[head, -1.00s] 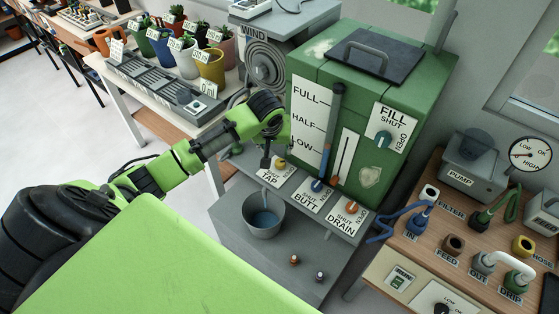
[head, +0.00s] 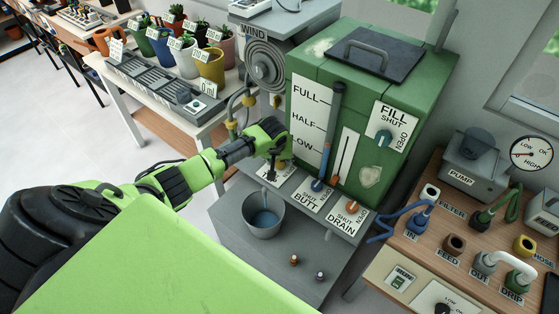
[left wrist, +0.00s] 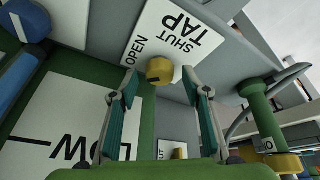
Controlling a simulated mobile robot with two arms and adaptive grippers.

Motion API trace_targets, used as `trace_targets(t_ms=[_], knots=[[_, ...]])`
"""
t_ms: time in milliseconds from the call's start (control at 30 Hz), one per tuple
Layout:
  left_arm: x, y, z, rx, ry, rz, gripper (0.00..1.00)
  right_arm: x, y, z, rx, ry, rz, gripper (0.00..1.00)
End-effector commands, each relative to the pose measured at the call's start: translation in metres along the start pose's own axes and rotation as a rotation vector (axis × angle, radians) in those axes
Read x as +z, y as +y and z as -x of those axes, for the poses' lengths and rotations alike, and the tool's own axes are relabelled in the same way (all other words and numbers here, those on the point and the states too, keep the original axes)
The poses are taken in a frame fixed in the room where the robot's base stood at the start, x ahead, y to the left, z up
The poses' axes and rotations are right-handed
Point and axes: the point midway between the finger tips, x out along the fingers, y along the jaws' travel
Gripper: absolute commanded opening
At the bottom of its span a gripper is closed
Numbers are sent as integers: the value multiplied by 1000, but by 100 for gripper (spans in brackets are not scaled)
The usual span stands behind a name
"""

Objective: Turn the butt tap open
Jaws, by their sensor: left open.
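The blue knob (head: 317,185) sits on the front ledge of the green water butt (head: 410,100), by a card (head: 308,199) reading SHUT and BUTT. In the left wrist view this blue knob (left wrist: 28,20) is at the upper left, away from the fingers. My left gripper (head: 271,168) is open over the TAP card (head: 284,180), left of the blue knob. In the left wrist view my left gripper (left wrist: 161,83) has its open fingers either side of a yellow knob (left wrist: 159,70) by the TAP card, which the gripper hides in the head view. My right gripper is not in view.
An orange knob (head: 352,206) by the DRAIN card stands right of the blue knob. The fill knob (head: 383,139) is higher on the butt. A wooden bench (head: 400,255) with pump and hoses stands right.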

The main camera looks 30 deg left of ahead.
Motion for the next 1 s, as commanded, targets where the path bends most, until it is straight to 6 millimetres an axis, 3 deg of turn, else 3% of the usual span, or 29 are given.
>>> trace_targets(t_ms=[300,467,1000], knots=[[0,0,-2,0,0,-1,44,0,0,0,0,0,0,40],[0,0,-2,0,0,-1,5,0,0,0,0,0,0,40],[0,-1,-2,46,-6,-108,5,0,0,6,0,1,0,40]])
